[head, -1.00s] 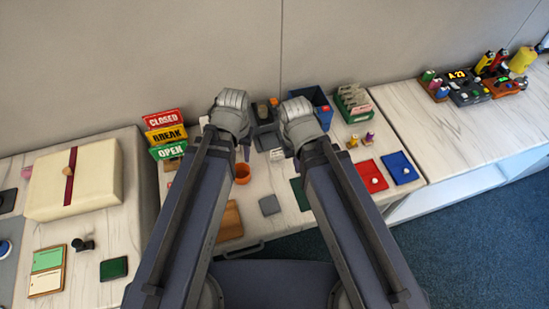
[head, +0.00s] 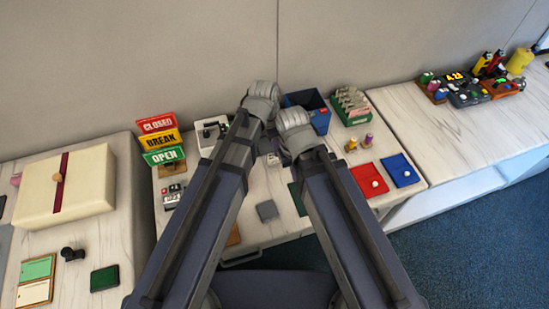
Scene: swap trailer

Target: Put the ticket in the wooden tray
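I cannot make out the ticket for sure; a small pale item (head: 273,159) shows between my arms. A brown wooden piece (head: 234,236), which looks like the edge of the wooden tray, peeks out beside my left forearm; the rest is hidden. My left gripper (head: 263,98) is over the back of the middle counter, close beside my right gripper (head: 295,122). The arms hide the fingertips of both, so I cannot tell whether they are open or hold anything.
A blue bin (head: 308,105) and a green card box (head: 353,105) stand behind the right gripper. A red folder (head: 370,180) and a blue folder (head: 401,170) lie at the right. A grey square (head: 267,211) lies in front.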

